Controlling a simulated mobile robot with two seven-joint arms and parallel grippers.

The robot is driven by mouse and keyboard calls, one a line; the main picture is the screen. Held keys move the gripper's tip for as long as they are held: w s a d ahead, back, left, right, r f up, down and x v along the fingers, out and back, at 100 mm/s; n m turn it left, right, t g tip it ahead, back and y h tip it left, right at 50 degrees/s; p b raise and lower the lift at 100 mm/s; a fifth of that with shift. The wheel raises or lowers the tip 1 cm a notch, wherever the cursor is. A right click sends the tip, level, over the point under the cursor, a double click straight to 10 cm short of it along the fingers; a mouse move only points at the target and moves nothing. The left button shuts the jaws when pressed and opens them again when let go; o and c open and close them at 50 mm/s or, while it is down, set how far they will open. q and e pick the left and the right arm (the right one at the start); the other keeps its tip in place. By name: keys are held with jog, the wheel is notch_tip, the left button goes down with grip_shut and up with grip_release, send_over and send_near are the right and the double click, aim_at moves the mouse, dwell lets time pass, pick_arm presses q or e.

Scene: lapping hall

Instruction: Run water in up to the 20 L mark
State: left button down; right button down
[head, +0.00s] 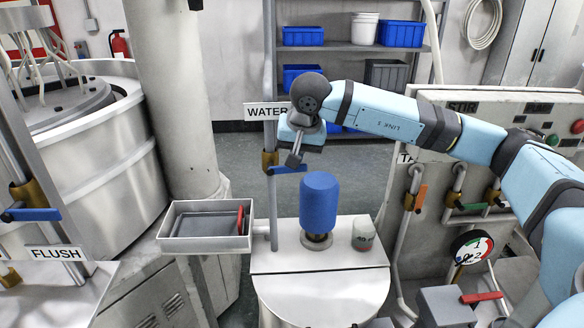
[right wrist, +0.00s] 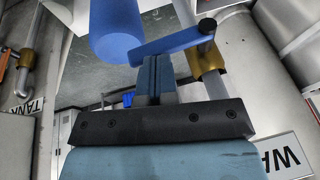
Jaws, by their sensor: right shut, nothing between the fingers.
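The WATER sign (head: 266,112) hangs on a vertical pipe. Below it is a brass valve (head: 270,160) with a blue lever (head: 289,169) pointing right, crosswise to the pipe. My right gripper (head: 293,160) is shut and empty, its fingertips right at the lever. In the right wrist view, the closed fingers (right wrist: 151,70) are beside the blue lever (right wrist: 170,43), overlapping it; I cannot tell whether they touch. The brass valve (right wrist: 207,62) is just right of them. The metal tank (head: 320,292) stands below; I see no 20 L mark. My left gripper is not in view.
A blue cylinder (head: 319,200) stands on the tank top close to my right gripper, beside a small cup (head: 363,234). A metal tray (head: 203,246) is at left. Another blue lever (head: 32,214) is above the FLUSH sign (head: 56,254). A gauge (head: 472,248) is at right.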

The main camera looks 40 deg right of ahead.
jog(key=shift+f, duration=0.3)
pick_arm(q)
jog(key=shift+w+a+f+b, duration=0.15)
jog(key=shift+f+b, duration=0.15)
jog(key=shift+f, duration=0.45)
pick_arm(e)
jog(key=shift+r+y, duration=0.15)
jog(key=shift+y, duration=0.15)
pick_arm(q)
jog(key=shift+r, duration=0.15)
pick_arm(e)
jog(key=shift+r, duration=0.1)
